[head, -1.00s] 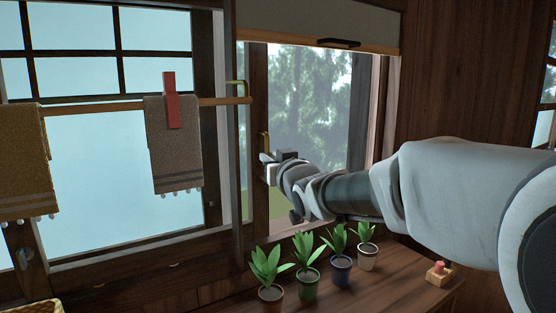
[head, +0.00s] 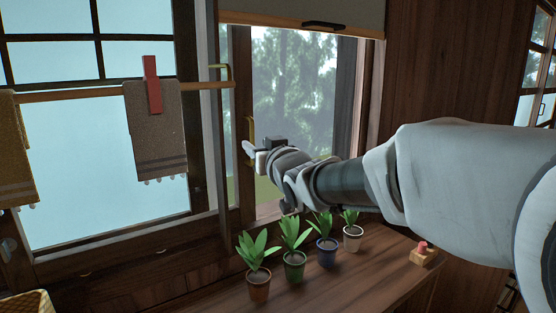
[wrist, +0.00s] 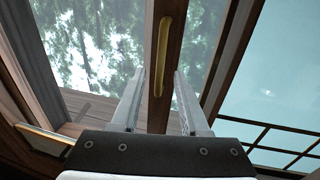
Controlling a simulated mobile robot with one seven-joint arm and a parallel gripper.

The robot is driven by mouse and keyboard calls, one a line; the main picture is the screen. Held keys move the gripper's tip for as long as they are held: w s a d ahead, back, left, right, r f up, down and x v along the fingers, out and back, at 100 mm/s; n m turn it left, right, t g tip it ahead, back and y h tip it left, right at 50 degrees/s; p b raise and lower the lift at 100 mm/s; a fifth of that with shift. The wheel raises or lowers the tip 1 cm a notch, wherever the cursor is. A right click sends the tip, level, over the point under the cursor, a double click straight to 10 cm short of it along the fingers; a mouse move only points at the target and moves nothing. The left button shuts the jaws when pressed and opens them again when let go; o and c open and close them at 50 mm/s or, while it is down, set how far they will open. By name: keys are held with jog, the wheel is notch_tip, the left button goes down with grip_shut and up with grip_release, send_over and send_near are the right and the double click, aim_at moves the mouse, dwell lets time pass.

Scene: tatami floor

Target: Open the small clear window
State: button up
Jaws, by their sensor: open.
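The small clear window (head: 290,80) is a glass pane in a dark wood frame with trees behind it. A brass handle (head: 251,130) stands upright on its left stile, and the handle also shows in the wrist view (wrist: 167,55). My gripper (head: 250,150) is at the handle's lower part in the head view and partly covers it. In the wrist view my gripper (wrist: 160,88) is open, one finger on each side of the wooden stile that bears the handle. The handle lies ahead between the fingers; I cannot tell whether they touch it. I see nothing held.
A rail (head: 100,93) with towels and a red peg crosses the larger window at left. Several potted plants (head: 293,264) stand on the wooden counter (head: 340,285) below my arm. A roller blind (head: 300,12) covers the window's top. A small block with a red button (head: 424,254) sits at right.

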jog(key=p+v, duration=0.2)
jog(key=v, duration=1.3)
jog(key=shift+p, duration=0.35)
